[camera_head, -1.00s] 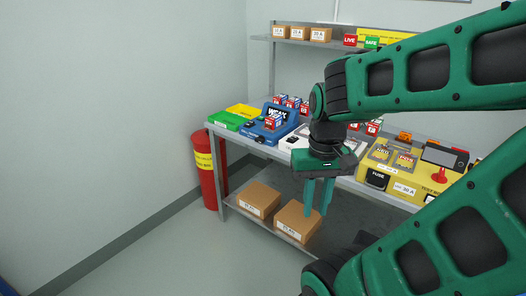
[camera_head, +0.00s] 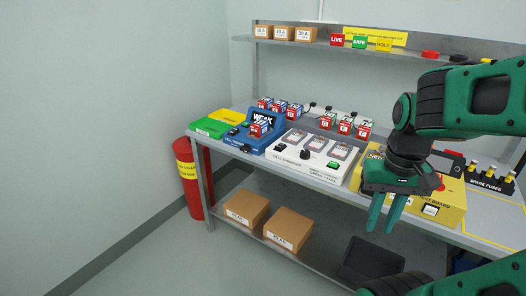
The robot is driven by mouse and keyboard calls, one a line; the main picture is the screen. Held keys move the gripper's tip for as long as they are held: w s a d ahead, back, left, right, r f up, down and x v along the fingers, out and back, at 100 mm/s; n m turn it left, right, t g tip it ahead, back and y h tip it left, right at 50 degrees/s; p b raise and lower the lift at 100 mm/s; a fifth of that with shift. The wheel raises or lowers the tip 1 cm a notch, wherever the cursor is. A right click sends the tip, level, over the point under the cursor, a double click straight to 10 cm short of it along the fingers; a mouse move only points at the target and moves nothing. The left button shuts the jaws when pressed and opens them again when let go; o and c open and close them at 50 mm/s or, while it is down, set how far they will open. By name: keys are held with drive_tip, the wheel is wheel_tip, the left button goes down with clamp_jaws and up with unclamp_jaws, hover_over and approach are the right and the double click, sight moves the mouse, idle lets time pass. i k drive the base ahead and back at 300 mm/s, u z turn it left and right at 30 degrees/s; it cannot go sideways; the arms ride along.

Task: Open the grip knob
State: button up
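No knob in view has a readable "grip" label, so I cannot tell which one is the grip knob. A black knob (camera_head: 305,154) is on the front of the white cell charger (camera_head: 285,163). Another small dark knob (camera_head: 246,148) is at the front of the blue unit (camera_head: 231,141), which has a dark panel reading "WEAK". My gripper (camera_head: 386,224) points down in front of the yellow test board (camera_head: 447,214), right of the charger and apart from both knobs. Its two green fingers are apart with nothing between them. My arm hides much of the test board.
Green (camera_head: 210,128) and yellow (camera_head: 229,116) trays are at the bench's left end. Several small labelled cells stand behind the charger. Spare fuses (camera_head: 490,176) are at the right. Cardboard boxes (camera_head: 288,229) rest on the lower shelf. A red cylinder (camera_head: 189,180) stands left of the bench.

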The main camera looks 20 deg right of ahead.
sight(245, 148)
drive_tip(key=z, duration=0.1)
drive_tip(key=i, duration=1)
drive_tip(key=u, duration=0.05)
